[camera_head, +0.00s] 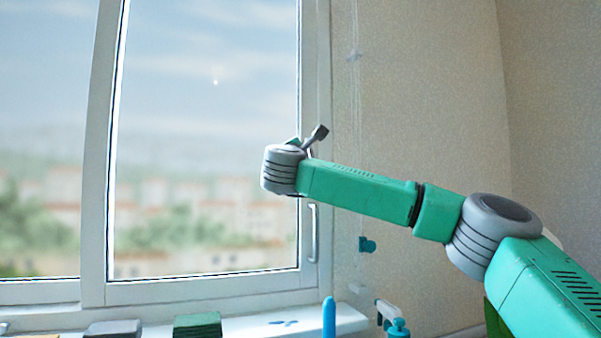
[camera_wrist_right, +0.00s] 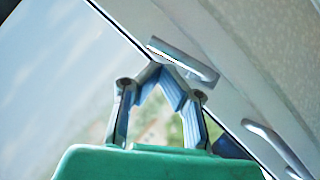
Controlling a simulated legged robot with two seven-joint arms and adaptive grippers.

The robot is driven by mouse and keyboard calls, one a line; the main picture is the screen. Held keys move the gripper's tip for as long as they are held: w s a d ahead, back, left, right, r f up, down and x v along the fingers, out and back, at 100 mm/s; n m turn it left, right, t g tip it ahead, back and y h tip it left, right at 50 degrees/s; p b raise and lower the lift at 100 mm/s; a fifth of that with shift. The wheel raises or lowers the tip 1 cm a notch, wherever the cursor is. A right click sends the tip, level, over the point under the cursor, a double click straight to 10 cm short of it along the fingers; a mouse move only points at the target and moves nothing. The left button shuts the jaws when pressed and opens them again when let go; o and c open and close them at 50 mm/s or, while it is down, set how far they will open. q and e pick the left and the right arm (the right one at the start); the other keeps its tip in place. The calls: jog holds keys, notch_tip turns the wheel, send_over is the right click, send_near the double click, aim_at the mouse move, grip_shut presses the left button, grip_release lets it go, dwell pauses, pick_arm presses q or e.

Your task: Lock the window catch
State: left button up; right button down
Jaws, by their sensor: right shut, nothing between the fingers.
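The window (camera_head: 210,150) stands closed in its white frame, left of the wall. A pale upright handle (camera_head: 313,232) sits on the right side of the frame, below my right wrist. In the right wrist view, a pale catch-like piece (camera_wrist_right: 183,60) lies on the frame just beyond the fingertips, and a curved handle (camera_wrist_right: 272,148) is farther down right. I cannot tell which is the catch. My right gripper (camera_wrist_right: 162,74) is shut and empty, its tips close to the first piece; contact is unclear. In the head view, its dark finger (camera_head: 318,134) shows partly behind the wrist.
The white sill (camera_head: 255,328) holds a grey block (camera_head: 113,329), a green block (camera_head: 197,325) and an upright blue object (camera_head: 329,318). A hanging cord (camera_head: 357,150) runs down the wall.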

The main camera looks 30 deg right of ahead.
jog(key=shift+s+d+r+m+b, duration=0.15)
jog(key=shift+d+r+m+b, duration=0.25)
jog(key=shift+b, duration=0.3)
jog(key=shift+s+d+r+m+b, duration=0.1)
jog(key=shift+d+r+m+b, duration=0.1)
jog(key=shift+d+b, duration=0.4)
jog(key=shift+s+d, duration=0.1)
